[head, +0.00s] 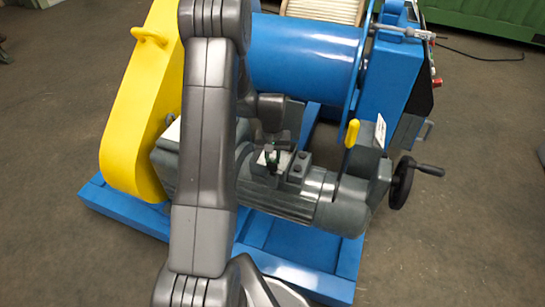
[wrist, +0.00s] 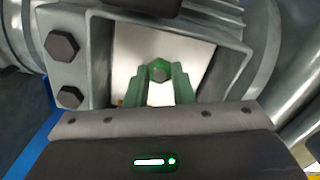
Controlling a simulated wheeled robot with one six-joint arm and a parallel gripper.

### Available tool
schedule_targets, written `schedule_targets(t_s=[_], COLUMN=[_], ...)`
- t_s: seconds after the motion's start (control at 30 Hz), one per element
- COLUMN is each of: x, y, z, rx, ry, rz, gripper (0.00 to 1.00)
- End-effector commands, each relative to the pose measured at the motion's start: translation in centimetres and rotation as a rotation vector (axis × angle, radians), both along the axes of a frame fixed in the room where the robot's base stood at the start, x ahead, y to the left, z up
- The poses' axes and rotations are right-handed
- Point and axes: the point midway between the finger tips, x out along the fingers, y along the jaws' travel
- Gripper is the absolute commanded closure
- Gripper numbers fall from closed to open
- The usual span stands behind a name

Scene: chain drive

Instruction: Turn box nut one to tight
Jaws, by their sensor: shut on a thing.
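In the wrist view, a small hex nut (wrist: 159,70) sits in front of a pale plate (wrist: 185,50) inside the grey box on the motor. My gripper (wrist: 160,78) has two green fingers closed around this nut, one on each side. Which numbered nut it is cannot be read. In the head view, my gripper (head: 272,158) reaches down onto the box (head: 268,170) on top of the grey motor (head: 300,195). The nut itself is too small to make out there.
Two larger dark hex bolts (wrist: 62,46) stand left of the box in the wrist view. In the head view, a yellow guard (head: 130,120), a blue drum (head: 305,60), a yellow lever (head: 352,133) and a black handwheel (head: 402,182) surround the motor. Open floor lies at right.

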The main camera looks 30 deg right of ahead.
Motion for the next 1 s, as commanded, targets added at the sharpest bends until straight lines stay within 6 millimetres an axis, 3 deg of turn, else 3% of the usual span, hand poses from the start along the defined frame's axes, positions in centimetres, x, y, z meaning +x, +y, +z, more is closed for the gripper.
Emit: schedule_targets(t_s=[0.6, 1.0], x=[0.11, 0.14], y=[-0.11, -0.13], z=[0.26, 0.3], rx=[-0.004, -0.004], ry=[-0.004, -0.005], rz=[-0.558, -0.763], gripper=[1.0, 1.0])
